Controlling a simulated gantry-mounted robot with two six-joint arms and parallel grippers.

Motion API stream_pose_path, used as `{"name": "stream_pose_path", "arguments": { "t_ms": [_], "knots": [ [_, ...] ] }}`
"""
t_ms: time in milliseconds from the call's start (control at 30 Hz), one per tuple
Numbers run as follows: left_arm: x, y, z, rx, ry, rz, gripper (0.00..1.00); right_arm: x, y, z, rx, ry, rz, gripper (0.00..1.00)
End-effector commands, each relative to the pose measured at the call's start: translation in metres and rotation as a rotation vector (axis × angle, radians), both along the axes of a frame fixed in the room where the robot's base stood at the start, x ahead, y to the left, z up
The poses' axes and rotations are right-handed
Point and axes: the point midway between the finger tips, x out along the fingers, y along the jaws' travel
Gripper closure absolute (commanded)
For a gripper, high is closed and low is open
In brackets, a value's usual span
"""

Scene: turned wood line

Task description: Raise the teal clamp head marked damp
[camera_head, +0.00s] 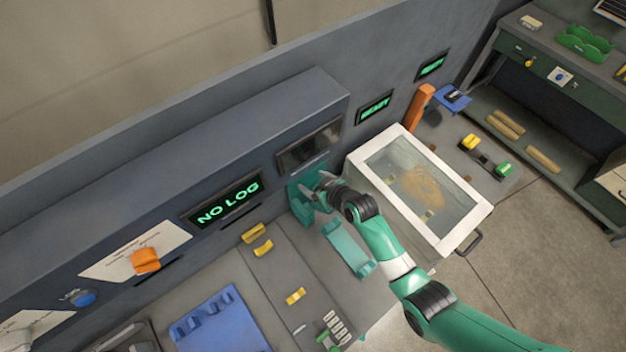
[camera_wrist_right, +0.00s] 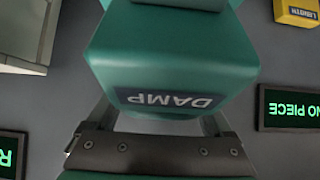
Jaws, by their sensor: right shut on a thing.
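The teal clamp head (camera_wrist_right: 172,62) fills the upper middle of the right wrist view, with its dark DAMP label upside down. My right gripper (camera_wrist_right: 160,118) is shut on it, a finger on either side. In the head view the teal clamp (camera_head: 302,203) stands against the grey machine wall, below a dark screen. My right gripper (camera_head: 327,184) reaches it from the right and partly covers it. Whether the head is off its lowest position cannot be told. My left gripper is not in view.
A white-framed glass-topped box (camera_head: 470,222) stands close to the right of my right arm. A pale teal cradle (camera_head: 347,247) lies just below the clamp. Yellow pieces (camera_head: 256,233) and a blue fixture (camera_head: 213,318) sit to the left. A panel (camera_head: 228,201) reads NO LOG.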

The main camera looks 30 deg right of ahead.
Motion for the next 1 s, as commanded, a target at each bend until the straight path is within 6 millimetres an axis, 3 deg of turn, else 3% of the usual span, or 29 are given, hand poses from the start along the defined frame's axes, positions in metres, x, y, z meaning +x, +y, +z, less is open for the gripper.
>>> {"name": "stream_pose_path", "arguments": {
  "t_ms": [33,367,400,467,767,1000],
  "knots": [
    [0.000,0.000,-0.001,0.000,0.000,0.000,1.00,-0.006,-0.002,-0.011,-0.004,0.026,-0.001,1.00],
    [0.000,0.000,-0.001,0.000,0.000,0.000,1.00,-0.006,-0.002,-0.011,-0.004,0.026,-0.001,1.00],
    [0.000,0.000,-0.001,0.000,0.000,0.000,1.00,-0.006,-0.002,-0.011,-0.004,0.026,-0.001,0.13],
    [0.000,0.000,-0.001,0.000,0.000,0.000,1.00,-0.006,-0.001,-0.010,-0.002,0.025,-0.001,0.02],
    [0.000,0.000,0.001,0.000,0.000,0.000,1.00,-0.005,-0.001,-0.004,-0.001,0.014,0.000,0.02],
    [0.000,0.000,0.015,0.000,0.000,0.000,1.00,-0.031,-0.003,0.019,-0.001,0.013,-0.001,0.02]
  ]
}}
